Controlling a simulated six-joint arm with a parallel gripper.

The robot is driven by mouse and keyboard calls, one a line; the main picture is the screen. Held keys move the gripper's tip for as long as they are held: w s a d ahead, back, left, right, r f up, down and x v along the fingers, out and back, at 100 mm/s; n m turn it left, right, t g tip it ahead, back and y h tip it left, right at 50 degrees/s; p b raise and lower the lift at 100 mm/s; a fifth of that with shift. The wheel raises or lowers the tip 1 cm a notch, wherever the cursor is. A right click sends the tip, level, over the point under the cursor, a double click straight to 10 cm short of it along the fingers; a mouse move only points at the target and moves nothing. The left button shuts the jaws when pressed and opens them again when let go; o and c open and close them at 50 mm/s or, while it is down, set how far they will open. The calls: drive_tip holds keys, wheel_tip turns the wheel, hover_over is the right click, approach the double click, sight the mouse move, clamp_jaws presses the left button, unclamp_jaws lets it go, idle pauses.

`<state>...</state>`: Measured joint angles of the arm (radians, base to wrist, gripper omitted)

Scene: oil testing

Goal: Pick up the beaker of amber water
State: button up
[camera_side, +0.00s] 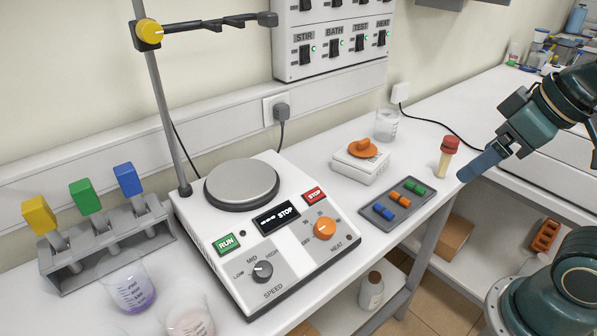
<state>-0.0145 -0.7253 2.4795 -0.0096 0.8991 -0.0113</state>
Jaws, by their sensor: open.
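No beaker with clearly amber contents shows. A beaker with purple liquid (132,288) stands at the front left of the bench. A beaker with pale pinkish contents (188,318) stands beside it, cut by the bottom edge. A clear beaker (386,126) stands at the back near the wall; it looks empty or holds clear liquid. My gripper (468,174) is at the right, open and empty, pointing down-left. It is beside the red-capped vial of pale yellow liquid (444,163) and apart from all the beakers. Its fingers overlap in this view, so the gap is hidden.
A hotplate stirrer (258,240) with a tall clamp rod fills the middle. A rack (108,250) with yellow, green and blue-topped items stands left.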

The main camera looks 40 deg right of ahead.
drive_tip(key=w+a+r+n+g+y, duration=0.1)
drive_tip(key=w+a+r+n+y, duration=0.15)
drive_tip(key=w+a+n, duration=0.4)
drive_tip(key=n+g+y, duration=0.2)
drive_tip(key=n+g, duration=0.3)
drive_tip(key=n, duration=0.6)
hover_over(188, 289)
drive_tip(key=s+d, duration=0.3)
wheel_tip(188, 289, down, 7)
drive_tip(key=shift+w+x, duration=0.15)
drive_tip(key=shift+x, duration=2.05)
drive_tip(key=shift+w+x, duration=0.2)
drive_tip(key=shift+x, duration=2)
drive_tip(key=shift+d+f, duration=0.1)
drive_tip(key=shift+d+x, duration=0.1)
drive_tip(key=shift+x, duration=1.2)
drive_tip(key=shift+d+x, duration=0.15)
drive_tip(key=shift+x, duration=1.15)
drive_tip(key=shift+w+f, duration=0.1)
drive_tip(key=shift+w, duration=0.1)
